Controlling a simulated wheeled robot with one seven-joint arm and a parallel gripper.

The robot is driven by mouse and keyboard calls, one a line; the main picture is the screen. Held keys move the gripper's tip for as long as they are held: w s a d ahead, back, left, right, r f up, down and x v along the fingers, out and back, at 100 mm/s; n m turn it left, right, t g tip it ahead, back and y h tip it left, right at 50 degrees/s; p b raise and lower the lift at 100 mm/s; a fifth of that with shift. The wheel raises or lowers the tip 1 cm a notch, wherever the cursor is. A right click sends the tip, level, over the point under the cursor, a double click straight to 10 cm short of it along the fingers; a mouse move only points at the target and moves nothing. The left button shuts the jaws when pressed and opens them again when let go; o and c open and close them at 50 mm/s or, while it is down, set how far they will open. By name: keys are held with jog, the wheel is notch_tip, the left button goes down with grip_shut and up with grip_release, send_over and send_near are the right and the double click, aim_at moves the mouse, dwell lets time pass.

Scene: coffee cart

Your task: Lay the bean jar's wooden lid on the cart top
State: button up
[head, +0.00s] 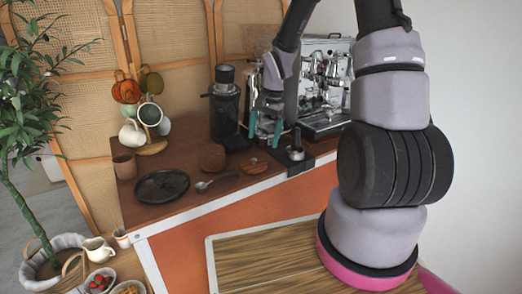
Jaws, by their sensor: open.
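A round, flat wooden disc with a small knob, which looks like the lid (254,166), lies on the cart top (195,200) near its front edge. My gripper (264,130) points down with its teal fingers apart. In the picture it is just above and behind the lid, with nothing visible between the fingers. I cannot tell its exact height over the cart top. A tall, pale, glassy shape (250,85) behind my gripper may be the bean jar, but the gripper partly hides it.
A dark round tray (162,186), a spoon (215,180) and a brown rounded object (213,157) are left of the lid. A black grinder (224,105) and mug tree (152,146) stand behind. A tamper (295,148) and espresso machine (326,90) are at right.

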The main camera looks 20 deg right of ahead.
jog(key=s+d+r+n+t, duration=0.1)
jog(key=s+r, duration=0.2)
jog(key=r, duration=0.4)
jog(key=s+d+r+n+t+h, duration=0.1)
jog(key=s+r, duration=0.2)
jog(key=r, duration=0.4)
jog(key=s+r+n+t, duration=0.1)
jog(key=s+r, duration=0.2)
jog(key=r, duration=0.4)
jog(key=s+r+n+t+y, duration=0.1)
jog(key=s+r+t, duration=0.2)
jog(key=s+r, duration=0.5)
jog(key=s, duration=0.3)
jog(key=shift+s+d+r+n+t, duration=0.15)
jog(key=shift+s+d+n+t, duration=0.2)
jog(key=shift+n+t, duration=0.05)
